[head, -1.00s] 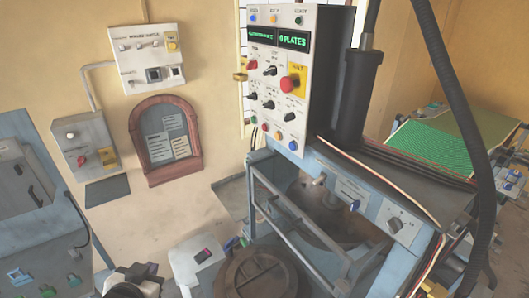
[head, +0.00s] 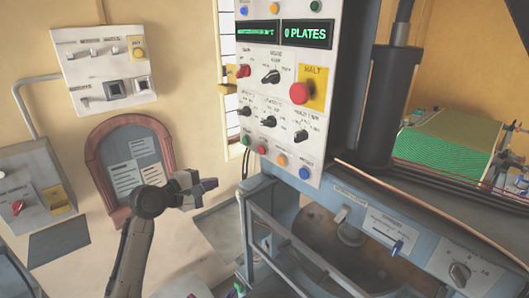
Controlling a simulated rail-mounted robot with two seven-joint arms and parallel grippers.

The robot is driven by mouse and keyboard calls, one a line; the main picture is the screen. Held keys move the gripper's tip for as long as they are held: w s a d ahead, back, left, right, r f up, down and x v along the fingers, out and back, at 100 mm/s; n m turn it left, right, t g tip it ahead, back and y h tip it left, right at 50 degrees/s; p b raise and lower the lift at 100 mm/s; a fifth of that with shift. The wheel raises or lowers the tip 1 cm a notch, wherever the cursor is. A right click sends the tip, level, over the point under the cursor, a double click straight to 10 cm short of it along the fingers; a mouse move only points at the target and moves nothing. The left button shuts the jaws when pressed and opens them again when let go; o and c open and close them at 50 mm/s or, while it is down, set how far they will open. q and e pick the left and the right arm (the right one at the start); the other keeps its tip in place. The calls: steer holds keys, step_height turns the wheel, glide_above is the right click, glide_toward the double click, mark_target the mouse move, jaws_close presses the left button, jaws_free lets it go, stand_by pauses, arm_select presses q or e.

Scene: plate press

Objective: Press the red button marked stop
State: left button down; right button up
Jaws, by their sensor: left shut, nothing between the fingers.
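A big round red button (head: 299,93) sits on a yellow plate (head: 313,84) marked HALT, on the right side of the white control panel (head: 285,110). A small red button (head: 263,150) is in the panel's bottom row; its label is too small to read. My left gripper (head: 208,186) is shut and empty. In the picture it is left of and below the panel, in front of the wall, apart from both red buttons. My right gripper is not in view.
The panel also has a red knob (head: 243,71), black knobs and green displays (head: 306,34). The blue press frame (head: 425,235) with its rail is below. A wall box (head: 105,68) and an arched notice board (head: 130,165) are on the left.

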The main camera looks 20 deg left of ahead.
arm_select(q)
steer(key=shift+w+d+r+n+t+h, duration=0.1)
steer(key=shift+w+r+n+t+h, duration=0.25)
steer(key=shift+n, duration=1.95)
steer(key=shift+w+d+r+n+t+h, duration=0.15)
steer(key=shift+r+n, duration=0.25)
steer(key=shift+n, duration=1.9)
steer(key=shift+w+a+r+n+t+h, duration=0.1)
steer(key=shift+w+r+n+t+h, duration=0.2)
steer(key=shift+n, duration=2)
steer(key=shift+s+r, duration=0.1)
steer(key=shift+s, duration=0.05)
steer(key=shift+d, duration=0.15)
steer(key=p, duration=0.1)
glide_toward(260, 154)
steer(key=x, duration=0.5)
steer(key=shift+d, duration=0.2)
steer(key=shift+x, duration=1.15)
